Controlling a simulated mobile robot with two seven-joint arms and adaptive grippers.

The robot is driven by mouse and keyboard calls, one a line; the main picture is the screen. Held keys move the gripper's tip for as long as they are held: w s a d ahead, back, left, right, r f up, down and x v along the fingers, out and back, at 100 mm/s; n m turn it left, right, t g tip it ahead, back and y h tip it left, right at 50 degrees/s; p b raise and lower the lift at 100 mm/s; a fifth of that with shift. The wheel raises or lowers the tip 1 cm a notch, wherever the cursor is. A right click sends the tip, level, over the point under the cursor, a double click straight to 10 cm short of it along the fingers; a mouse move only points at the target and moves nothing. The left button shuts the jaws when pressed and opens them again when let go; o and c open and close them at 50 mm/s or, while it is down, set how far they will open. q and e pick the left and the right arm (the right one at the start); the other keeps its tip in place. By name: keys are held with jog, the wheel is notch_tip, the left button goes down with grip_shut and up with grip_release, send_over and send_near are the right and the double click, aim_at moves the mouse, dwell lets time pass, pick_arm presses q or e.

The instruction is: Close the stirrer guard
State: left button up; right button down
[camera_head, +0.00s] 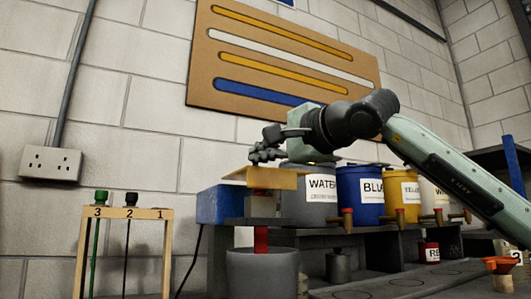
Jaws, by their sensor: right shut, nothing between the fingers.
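A stirrer stands left of centre, with a blue box (218,205) and a red shaft (261,240) reaching down to a grey tub (262,273). A thin tan translucent panel (283,180), apparently the stirrer guard, lies roughly level in front of the blue box, above the tub. My right gripper (262,154) is shut and empty just above the panel, its arm coming in from the right. I cannot tell whether its fingers touch the panel. My left gripper is out of view.
Labelled drums, grey (311,205), blue (360,195) and yellow (402,193), stand behind on a grey shelf with taps in front. A wooden rack (126,213) numbered 1 to 3 stands left. A socket (51,164) and a striped board (290,60) are on the wall.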

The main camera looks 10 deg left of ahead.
jog(key=shift+s+a, duration=0.2)
jog(key=v, duration=1.2)
jog(key=shift+w+d, duration=0.2)
jog(key=shift+d, duration=0.05)
